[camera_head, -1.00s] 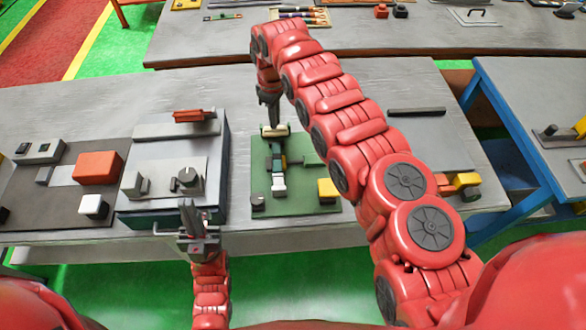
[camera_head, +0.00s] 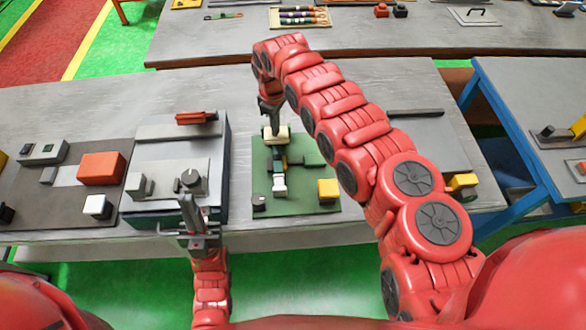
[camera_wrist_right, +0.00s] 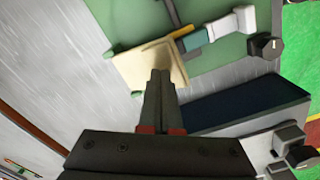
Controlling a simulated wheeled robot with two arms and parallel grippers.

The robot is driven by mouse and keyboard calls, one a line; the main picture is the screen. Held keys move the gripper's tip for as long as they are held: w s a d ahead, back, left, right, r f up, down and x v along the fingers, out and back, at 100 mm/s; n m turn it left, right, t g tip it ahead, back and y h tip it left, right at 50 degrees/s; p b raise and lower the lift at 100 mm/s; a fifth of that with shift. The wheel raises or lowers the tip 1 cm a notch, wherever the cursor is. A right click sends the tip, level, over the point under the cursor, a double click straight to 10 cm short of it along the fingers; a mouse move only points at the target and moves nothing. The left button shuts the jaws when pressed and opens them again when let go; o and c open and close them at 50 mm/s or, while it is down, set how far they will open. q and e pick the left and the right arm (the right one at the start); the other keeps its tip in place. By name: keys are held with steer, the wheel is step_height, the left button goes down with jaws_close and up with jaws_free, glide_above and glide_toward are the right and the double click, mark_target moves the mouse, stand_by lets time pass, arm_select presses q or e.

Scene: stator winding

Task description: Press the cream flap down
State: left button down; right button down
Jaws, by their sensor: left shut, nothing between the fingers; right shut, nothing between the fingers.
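The cream flap (camera_head: 283,137) is at the far end of the green base plate (camera_head: 310,203), with its pale face visible. In the right wrist view the cream flap (camera_wrist_right: 146,66) is a pale square panel beside a teal and white part. My right gripper (camera_head: 274,131) is shut, and its tips overlap the flap. In the right wrist view the gripper (camera_wrist_right: 160,76) lies over the flap's near edge; I cannot tell whether it presses on it. My left gripper (camera_head: 187,203) is shut and empty, near the front of the grey box, away from the flap.
The grey box machine (camera_head: 150,150) with a red handle stands left of the green plate. A yellow block (camera_head: 328,188) and a dark knob (camera_head: 258,199) sit on the plate's near part. My right arm covers the area right of the plate.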

mark_target(276, 138)
steer(key=shift+s+f, duration=0.1)
steer(key=shift+f, duration=0.05)
steer(key=shift+s+f+p, duration=0.35)
steer(key=shift+f+p, duration=0.1)
steer(key=shift+f, duration=0.65)
steer(key=shift+s+f, duration=0.1)
steer(key=shift+f, duration=0.6)
steer(key=shift+r+p, duration=2.4)
steer(key=shift+r, duration=1.65)
steer(key=shift+s, duration=0.1)
